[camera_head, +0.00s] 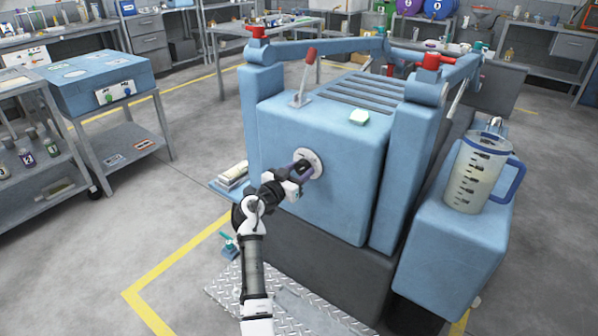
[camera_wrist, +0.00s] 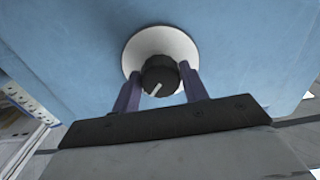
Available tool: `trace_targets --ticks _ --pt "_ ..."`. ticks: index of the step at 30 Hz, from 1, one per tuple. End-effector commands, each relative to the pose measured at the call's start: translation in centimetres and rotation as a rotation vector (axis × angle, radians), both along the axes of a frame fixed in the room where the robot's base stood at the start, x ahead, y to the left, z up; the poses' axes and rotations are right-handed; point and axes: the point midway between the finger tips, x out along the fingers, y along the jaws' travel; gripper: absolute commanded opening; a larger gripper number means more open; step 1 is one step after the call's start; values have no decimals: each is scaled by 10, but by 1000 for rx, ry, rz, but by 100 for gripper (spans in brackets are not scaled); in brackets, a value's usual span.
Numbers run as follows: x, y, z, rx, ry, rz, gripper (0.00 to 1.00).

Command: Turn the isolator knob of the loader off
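The isolator knob (camera_wrist: 160,76) is black with a white pointer line, which points to the lower left in the wrist view. It sits on a round white plate (camera_wrist: 152,42) on the blue body of the loader (camera_head: 340,200). The plate also shows in the head view (camera_head: 317,158), where my gripper largely hides the knob. My gripper (camera_wrist: 162,84) has its two purple fingers apart, one on each side of the knob.
A measuring jug (camera_head: 480,172) stands on the blue right-hand part. A blue case (camera_head: 95,80) rests on a cart at left. Floor at the lower left is clear.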

Motion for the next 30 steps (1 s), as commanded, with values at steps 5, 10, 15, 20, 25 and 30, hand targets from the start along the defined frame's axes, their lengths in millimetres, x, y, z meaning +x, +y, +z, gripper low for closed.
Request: trace_targets --ticks 5,10,15,20,25,30 --pt "0 0 0 0 0 0 20" --pt "0 0 0 -6 4 0 19" --pt "0 0 -1 -40 29 0 19" --pt "-1 -1 -1 -112 82 -1 19" --pt "-1 -1 -1 -226 163 -1 19" --pt "-1 -1 0 -358 260 -2 19"
